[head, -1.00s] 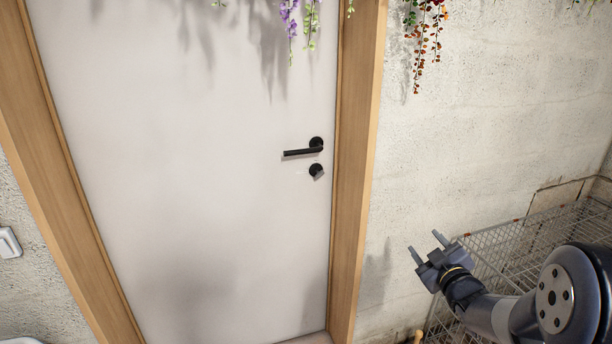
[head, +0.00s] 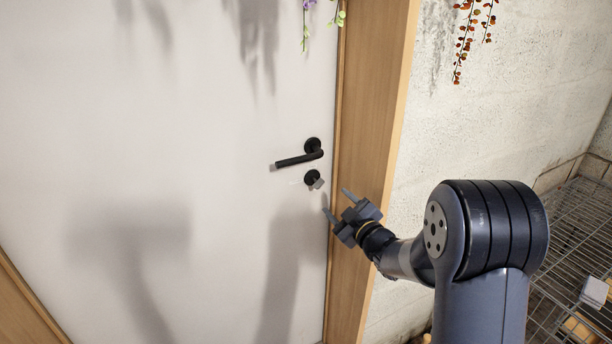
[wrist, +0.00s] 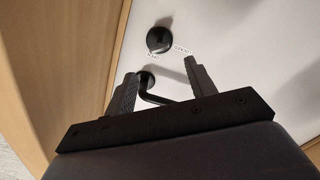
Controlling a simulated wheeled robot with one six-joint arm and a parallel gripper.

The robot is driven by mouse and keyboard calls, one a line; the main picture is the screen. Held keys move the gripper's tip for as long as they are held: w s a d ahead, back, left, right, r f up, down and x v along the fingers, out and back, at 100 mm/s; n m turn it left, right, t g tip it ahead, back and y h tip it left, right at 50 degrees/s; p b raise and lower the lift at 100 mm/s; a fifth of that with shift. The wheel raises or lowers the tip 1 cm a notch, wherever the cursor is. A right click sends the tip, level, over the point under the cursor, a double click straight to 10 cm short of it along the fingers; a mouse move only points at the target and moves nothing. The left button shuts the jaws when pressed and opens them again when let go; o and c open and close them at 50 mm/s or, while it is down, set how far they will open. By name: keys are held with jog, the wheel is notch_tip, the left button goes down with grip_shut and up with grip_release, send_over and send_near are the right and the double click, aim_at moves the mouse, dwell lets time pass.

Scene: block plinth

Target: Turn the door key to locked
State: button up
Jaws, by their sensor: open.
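The door key shows as a small grey tab (head: 318,184) on a round black lock plate (head: 311,177), below the black lever handle (head: 300,158) on the white door (head: 180,140). My gripper (head: 336,202) is open and empty, just below and right of the key, apart from it. In the wrist view the lock plate (wrist: 159,38) lies beyond the open fingertips (wrist: 160,68), with small labels beside it too small to read surely. The lever handle (wrist: 160,99) shows between the fingers, partly hidden by my gripper. The key's exact angle is hard to tell.
The wooden door frame (head: 370,110) stands close to the right of the lock. A wire rack (head: 565,255) holding a few items stands at the lower right along the concrete wall (head: 530,80). Flowers hang at the top. The door's left part is clear.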

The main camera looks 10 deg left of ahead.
aim_at(321, 186)
jog(key=p+x, duration=0.1)
jog(key=x, duration=0.9)
jog(key=shift+w+a, duration=0.25)
jog(key=shift+w, duration=0.1)
jog(key=shift+c, duration=0.4)
jog(key=c, duration=0.9)
